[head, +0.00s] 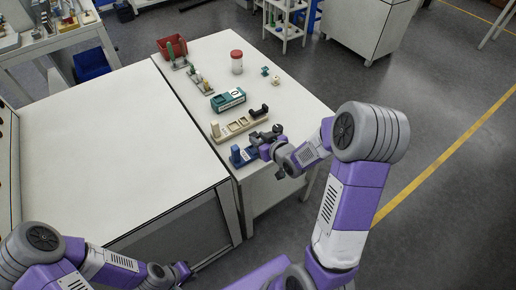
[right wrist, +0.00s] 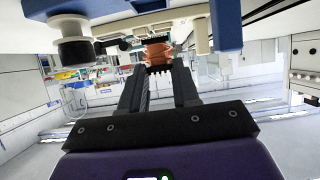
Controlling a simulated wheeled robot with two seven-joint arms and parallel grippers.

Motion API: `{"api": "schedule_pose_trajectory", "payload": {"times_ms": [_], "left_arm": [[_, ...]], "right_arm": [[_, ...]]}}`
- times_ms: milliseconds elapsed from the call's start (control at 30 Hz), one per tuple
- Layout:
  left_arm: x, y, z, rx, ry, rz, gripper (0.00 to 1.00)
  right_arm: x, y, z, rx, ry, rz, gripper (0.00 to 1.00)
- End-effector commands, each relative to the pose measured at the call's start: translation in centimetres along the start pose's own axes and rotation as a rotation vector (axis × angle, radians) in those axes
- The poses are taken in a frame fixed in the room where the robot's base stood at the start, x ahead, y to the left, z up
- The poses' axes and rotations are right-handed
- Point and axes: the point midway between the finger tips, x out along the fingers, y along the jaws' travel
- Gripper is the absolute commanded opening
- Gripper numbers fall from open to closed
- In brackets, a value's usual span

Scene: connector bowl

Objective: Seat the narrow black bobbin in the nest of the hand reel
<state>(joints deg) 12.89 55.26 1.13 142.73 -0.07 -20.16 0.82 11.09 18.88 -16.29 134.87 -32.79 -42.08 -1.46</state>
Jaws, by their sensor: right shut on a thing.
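The blue hand reel (head: 243,157) lies near the table's front edge, with an upright blue post at its left end. In the right wrist view its blue body (right wrist: 130,8) and a white stub with a black knob (right wrist: 75,48) show upside down. My right gripper (head: 266,143) is at the reel's right end. In the right wrist view its fingers (right wrist: 158,82) are shut on a copper-wound bobbin (right wrist: 157,52) with dark ends. The reel's nest is hidden. My left gripper (head: 183,270) is low at the left, away from the table objects; its fingers are too small to judge.
Behind the reel is a cream tray (head: 229,132) with square pockets and a black spool (head: 259,111) at its right end. A teal box (head: 228,100), a red-lidded jar (head: 237,62) and a red bin (head: 172,48) stand farther back. The table's right side is mostly clear.

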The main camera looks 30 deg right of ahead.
Motion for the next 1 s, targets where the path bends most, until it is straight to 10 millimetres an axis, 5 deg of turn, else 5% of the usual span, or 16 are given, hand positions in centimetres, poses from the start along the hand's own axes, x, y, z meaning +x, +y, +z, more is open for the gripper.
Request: {"api": "schedule_pose_trajectory", "payload": {"times_ms": [400,800,833,1000], "left_arm": [[1.3,-0.5,-0.1,0.0,0.0,0.0,0.0],[1.8,-0.6,-0.1,0.0,0.001,0.0,0.0],[1.6,-0.6,-0.1,0.0,0.001,0.0,0.0],[1.6,-0.6,-0.1,0.0,0.001,0.0,0.0]], "right_arm": [[2.0,0.0,4.1,-0.001,-0.001,0.0,0.02],[2.2,0.0,4.4,-0.001,0.002,0.001,0.02],[2.1,0.0,4.3,-0.001,0.001,0.001,0.35],[2.1,0.0,4.2,-0.001,0.001,0.001,0.56]]}}
